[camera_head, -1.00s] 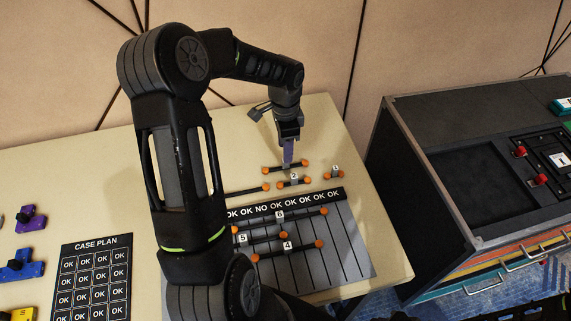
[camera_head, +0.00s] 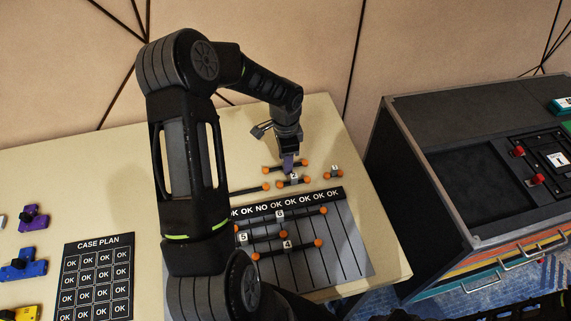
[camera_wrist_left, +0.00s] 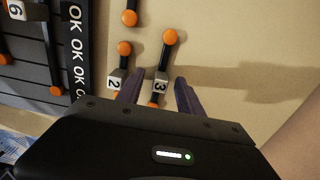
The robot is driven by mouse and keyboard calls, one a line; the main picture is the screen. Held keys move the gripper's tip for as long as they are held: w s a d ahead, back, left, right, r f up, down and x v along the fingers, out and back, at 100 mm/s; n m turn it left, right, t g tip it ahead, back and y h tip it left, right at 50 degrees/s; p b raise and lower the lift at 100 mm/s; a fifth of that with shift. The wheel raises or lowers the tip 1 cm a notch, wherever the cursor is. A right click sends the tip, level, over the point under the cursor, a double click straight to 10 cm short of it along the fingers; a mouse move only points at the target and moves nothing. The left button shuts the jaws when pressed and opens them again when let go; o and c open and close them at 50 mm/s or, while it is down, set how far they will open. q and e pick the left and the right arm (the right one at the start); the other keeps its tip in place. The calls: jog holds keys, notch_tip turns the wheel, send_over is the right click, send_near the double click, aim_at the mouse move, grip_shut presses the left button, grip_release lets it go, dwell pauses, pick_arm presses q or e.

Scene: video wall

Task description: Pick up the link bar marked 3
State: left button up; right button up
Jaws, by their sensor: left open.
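The link bar marked 3 (camera_wrist_left: 167,58) lies on the table, a dark bar with orange ends and a white numbered block. In the head view, the same bar (camera_head: 298,165) lies behind my left gripper, which hides its label. My left gripper (camera_head: 289,168) is open and points down at the bar's middle. In the left wrist view, its two purple fingers (camera_wrist_left: 160,78) stand either side of the block marked 3. One finger is between bar 3 and the bar marked 2 (camera_wrist_left: 121,62), close to the latter. I cannot tell how far the tips are above the table. My right gripper is not in view.
The bar marked 1 (camera_head: 334,173) lies to the right, and a longer bar (camera_head: 248,189) to the left. A dark board (camera_head: 340,250) in front carries bars 4, 5 and 6. A dark cabinet (camera_head: 455,185) stands right of the table. The table behind the bars is clear.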

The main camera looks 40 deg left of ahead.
pick_arm(q)
jog(key=shift+c, duration=0.3)
grip_shut()
dwell(0.4)
dwell(0.3)
